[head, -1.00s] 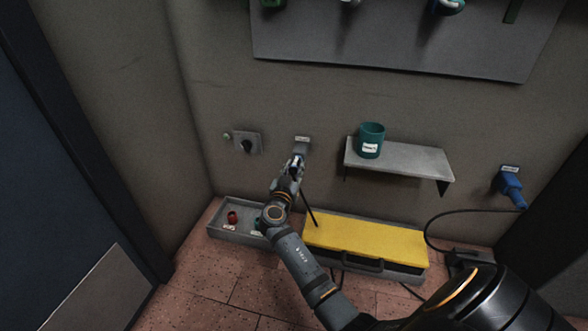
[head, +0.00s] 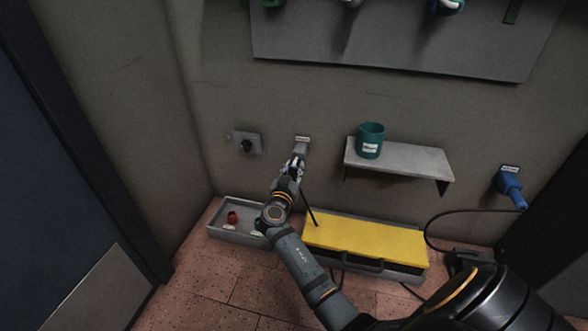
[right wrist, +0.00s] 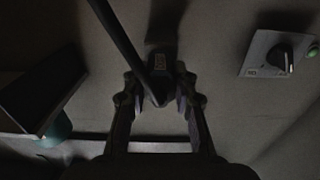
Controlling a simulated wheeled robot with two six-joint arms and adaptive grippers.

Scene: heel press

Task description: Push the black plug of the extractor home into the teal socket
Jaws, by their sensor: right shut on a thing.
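My right gripper (head: 297,168) is at the back wall, just below a small pale label (head: 302,139). In the right wrist view its two fingers (right wrist: 160,100) are closed on the black plug (right wrist: 158,88), with a dark cable (right wrist: 120,40) running from it to the upper left. In the head view the cable (head: 309,210) hangs below the gripper. The plug is against or close to a dark fitting on the wall; the fingers and plug hide the socket's face, so I cannot tell how deep it sits. No teal shows there. My left gripper is not in view.
A rotary switch (head: 246,145) with a small lamp is left of the gripper. A shelf (head: 405,160) with a teal cup (head: 370,140) is to its right. Below are a grey tray (head: 217,230) and a yellow-topped case (head: 365,240). A blue plug (head: 509,184) is far right.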

